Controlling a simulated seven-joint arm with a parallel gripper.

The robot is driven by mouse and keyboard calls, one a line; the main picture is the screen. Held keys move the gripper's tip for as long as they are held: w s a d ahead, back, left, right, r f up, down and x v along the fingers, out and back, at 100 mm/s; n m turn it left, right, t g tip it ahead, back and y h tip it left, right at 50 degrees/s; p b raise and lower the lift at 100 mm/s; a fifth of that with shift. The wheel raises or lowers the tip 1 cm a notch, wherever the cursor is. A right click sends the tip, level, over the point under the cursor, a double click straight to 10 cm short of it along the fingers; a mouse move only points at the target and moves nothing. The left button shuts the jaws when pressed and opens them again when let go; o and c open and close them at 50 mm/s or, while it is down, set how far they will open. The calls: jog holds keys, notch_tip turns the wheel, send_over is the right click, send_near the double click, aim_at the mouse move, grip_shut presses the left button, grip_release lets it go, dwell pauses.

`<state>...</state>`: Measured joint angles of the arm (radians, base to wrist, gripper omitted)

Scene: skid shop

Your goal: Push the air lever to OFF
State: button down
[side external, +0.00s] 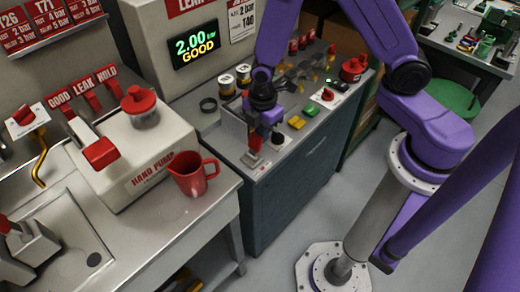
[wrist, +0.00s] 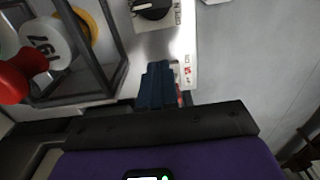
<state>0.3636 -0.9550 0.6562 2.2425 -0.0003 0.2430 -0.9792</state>
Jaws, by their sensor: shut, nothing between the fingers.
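What looks like the air lever, a small red handle (side external: 255,142), stands by a pale label plate (side external: 253,161) at the near corner of the grey bench. In the wrist view a sliver of red (wrist: 180,98) shows just right of my fingers, beside the plate with red lettering (wrist: 187,70). My gripper (side external: 264,132) is low over this corner; its blue fingers (wrist: 157,72) are shut together with nothing between them. They are close beside the lever; I cannot tell whether they touch it. Most of the lever is hidden in the wrist view, and its setting is not readable.
A black knob (side external: 277,138) on a pale plate is close to my gripper. A wire-frame holder stands left of my fingers in the wrist view (wrist: 112,50). A display (side external: 195,45) reads 2.00 bar GOOD. A red jug (side external: 188,178) stands on the left bench.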

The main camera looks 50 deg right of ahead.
jog(key=shift+a, duration=1.45)
jog(key=shift+d, duration=0.75)
notch_tip(320, 180, up, 8)
dwell(0.7)
